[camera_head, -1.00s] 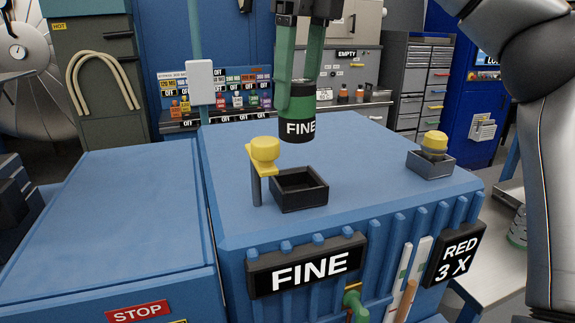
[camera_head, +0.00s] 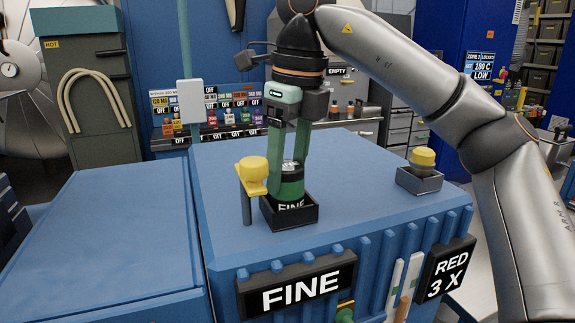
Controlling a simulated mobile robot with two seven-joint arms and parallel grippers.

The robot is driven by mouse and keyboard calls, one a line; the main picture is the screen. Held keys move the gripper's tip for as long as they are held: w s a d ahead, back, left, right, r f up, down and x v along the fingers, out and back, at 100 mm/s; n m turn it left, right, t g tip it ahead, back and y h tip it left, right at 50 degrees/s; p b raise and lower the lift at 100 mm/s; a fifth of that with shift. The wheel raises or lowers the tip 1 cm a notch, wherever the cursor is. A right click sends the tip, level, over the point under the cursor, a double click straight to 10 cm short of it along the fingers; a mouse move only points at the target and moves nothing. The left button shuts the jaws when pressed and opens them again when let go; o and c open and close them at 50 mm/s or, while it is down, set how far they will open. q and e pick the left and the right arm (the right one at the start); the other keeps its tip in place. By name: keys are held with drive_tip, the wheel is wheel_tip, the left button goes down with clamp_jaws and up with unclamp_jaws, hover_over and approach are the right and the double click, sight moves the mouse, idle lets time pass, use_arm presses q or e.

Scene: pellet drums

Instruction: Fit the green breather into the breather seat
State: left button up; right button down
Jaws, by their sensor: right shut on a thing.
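The green breather (camera_head: 290,188), a green and black cylinder with a white FINE label, stands upright inside the black square seat (camera_head: 290,218) on top of the blue housing. Its lower part is hidden by the seat's front wall, so I cannot tell whether it rests on the bottom. My right gripper (camera_head: 288,170) comes from above, its green fingers shut on the breather's sides. My left gripper is not in view.
A yellow knob on a post (camera_head: 252,175) stands close to the left of the seat. Another yellow-capped part (camera_head: 423,158) sits in a grey square holder (camera_head: 419,182) at the right. The blue housing top (camera_head: 350,185) between them is clear. A FINE sign (camera_head: 297,290) is on the front.

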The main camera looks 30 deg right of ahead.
drive_tip(key=shift+f, duration=0.15)
drive_tip(key=shift+c, duration=0.7)
unclamp_jaws()
drive_tip(key=shift+r, duration=0.2)
wheel_tip(320, 180, up, 12)
drive_tip(key=s, duration=0.1)
drive_tip(key=shift+s+d, duration=0.25)
idle(0.3)
